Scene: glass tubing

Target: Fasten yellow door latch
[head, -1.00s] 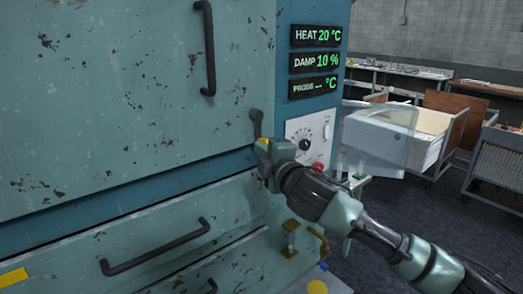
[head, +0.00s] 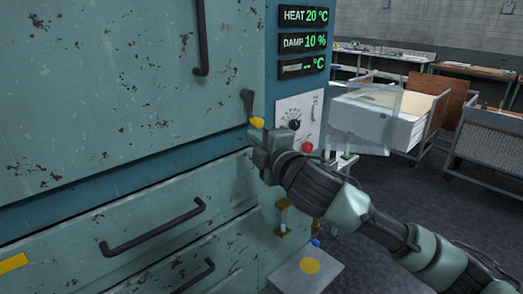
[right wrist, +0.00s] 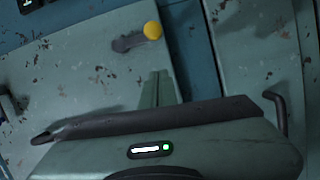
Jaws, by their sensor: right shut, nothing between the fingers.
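The door latch (head: 248,101) is a dark lever with a yellow knob (head: 257,122) at its lower end. It is at the lower right edge of the upper teal door (head: 110,95). In the right wrist view the lever (right wrist: 127,41) and its yellow knob (right wrist: 153,30) show fully, beyond my fingertips. My right gripper (head: 260,148) is shut and empty, just below the knob in the head view. In the right wrist view its closed fingers (right wrist: 158,82) point toward the latch, with a gap in the picture to the knob. My left gripper is not in view.
A control panel (head: 299,118) with a black dial and red button stands right of the latch. Drawers with dark handles (head: 152,228) lie below the door. Carts and open floor (head: 420,210) lie to the right.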

